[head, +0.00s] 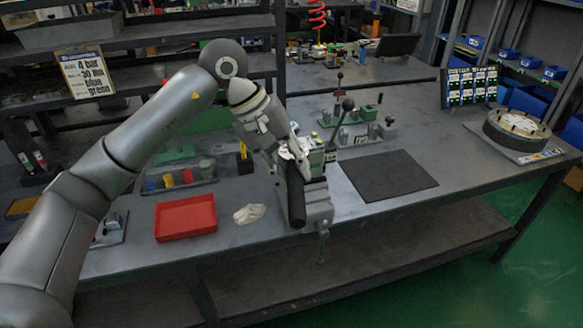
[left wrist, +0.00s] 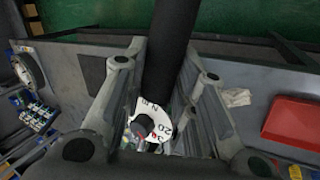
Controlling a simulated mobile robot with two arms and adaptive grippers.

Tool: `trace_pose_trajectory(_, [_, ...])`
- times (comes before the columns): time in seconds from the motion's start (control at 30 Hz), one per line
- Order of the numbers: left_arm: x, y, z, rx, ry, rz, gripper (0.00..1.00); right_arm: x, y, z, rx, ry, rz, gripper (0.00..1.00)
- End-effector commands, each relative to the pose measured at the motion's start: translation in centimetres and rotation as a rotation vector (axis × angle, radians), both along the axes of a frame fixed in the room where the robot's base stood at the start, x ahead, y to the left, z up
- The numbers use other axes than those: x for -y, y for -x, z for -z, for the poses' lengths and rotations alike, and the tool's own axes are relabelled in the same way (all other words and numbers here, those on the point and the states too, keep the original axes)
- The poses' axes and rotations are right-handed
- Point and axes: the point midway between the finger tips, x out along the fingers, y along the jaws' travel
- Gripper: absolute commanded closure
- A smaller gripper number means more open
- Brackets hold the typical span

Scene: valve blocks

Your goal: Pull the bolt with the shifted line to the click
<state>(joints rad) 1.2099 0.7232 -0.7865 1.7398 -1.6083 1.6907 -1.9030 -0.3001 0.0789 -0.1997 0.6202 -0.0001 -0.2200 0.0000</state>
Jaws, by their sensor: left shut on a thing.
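My left gripper (head: 292,160) is at the valve block (head: 318,205) near the front edge of the bench. A thick black cylinder (head: 297,204) sticks out there towards the front. In the left wrist view this black cylinder (left wrist: 172,45) runs up between the two fingers of my left gripper (left wrist: 160,75), which is shut on it. A white numbered dial (left wrist: 150,125) with a dark knob lies between the fingers, below the cylinder. No bolt with a shifted line can be made out. My right gripper is not in view.
A red tray (head: 186,217) and a pale crumpled cloth (head: 249,213) lie left of the block. A dark mat (head: 390,176) lies to its right. Behind stands a green fixture with levers (head: 355,130). A round flange (head: 516,128) stands at the right.

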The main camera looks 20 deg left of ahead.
Motion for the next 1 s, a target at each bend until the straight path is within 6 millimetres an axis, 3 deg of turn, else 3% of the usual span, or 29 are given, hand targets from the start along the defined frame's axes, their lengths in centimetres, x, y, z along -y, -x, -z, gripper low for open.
trace_pose_trajectory(0.6, [0.1,0.0,-6.0,0.005,0.003,0.0,1.0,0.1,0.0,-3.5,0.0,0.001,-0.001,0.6])
trace_pose_trajectory(1.0, [0.0,0.3,-5.6,0.001,0.004,0.008,1.0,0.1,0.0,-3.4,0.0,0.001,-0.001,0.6])
